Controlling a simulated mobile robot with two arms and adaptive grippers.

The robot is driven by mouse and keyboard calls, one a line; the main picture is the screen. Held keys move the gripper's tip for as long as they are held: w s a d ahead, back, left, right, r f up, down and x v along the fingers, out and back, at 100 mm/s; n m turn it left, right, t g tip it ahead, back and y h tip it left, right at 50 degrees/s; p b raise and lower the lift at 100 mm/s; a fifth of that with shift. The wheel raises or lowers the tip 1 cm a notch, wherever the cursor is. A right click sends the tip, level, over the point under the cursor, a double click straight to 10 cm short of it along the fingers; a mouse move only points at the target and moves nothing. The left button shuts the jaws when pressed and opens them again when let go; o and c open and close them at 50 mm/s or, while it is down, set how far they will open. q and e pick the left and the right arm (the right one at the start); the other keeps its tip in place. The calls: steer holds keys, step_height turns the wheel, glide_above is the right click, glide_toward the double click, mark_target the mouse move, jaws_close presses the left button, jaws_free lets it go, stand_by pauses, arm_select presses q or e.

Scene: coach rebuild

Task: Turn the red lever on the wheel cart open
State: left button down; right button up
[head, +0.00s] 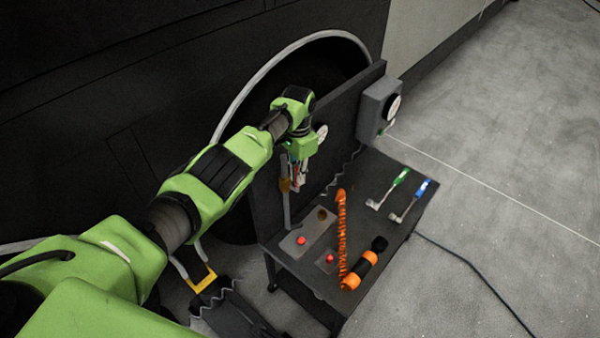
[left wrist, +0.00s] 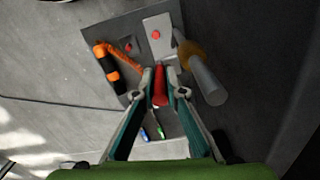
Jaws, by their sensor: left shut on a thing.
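The wheel cart (head: 388,230) is a dark cart with a flat top and an upright back panel. My left gripper (head: 300,178) is beside the panel, above the cart's left side. In the left wrist view the red lever (left wrist: 159,86) lies between the fingertips of my left gripper (left wrist: 165,93), which is shut on it. In the head view the fingers mostly hide the lever. A grey pipe with a brass-coloured fitting (head: 285,184) stands right beside the gripper; it also shows in the left wrist view (left wrist: 205,82). My right gripper is not in view.
The cart top holds two red buttons on plates, an orange coiled cord (head: 342,235), an orange-black handle (head: 362,270), and green (head: 400,177) and blue (head: 424,187) levers. A grey box (head: 377,110) is on the panel. A black cable lies on the floor at right.

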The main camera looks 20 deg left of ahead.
steer(key=shift+s, duration=0.25)
arm_select(q)
steer(key=c, duration=2.1)
jaws_free()
steer(key=shift+f, duration=0.1)
arm_select(e)
steer(key=shift+d, duration=0.35)
steer(key=shift+d, duration=0.1)
arm_select(q)
step_height(320, 180, up, 12)
steer(key=shift+w+d, duration=0.1)
steer(key=shift+w, duration=0.05)
arm_select(e)
steer(key=shift+w, duration=0.15)
arm_select(q)
steer(key=shift+f, duration=0.1)
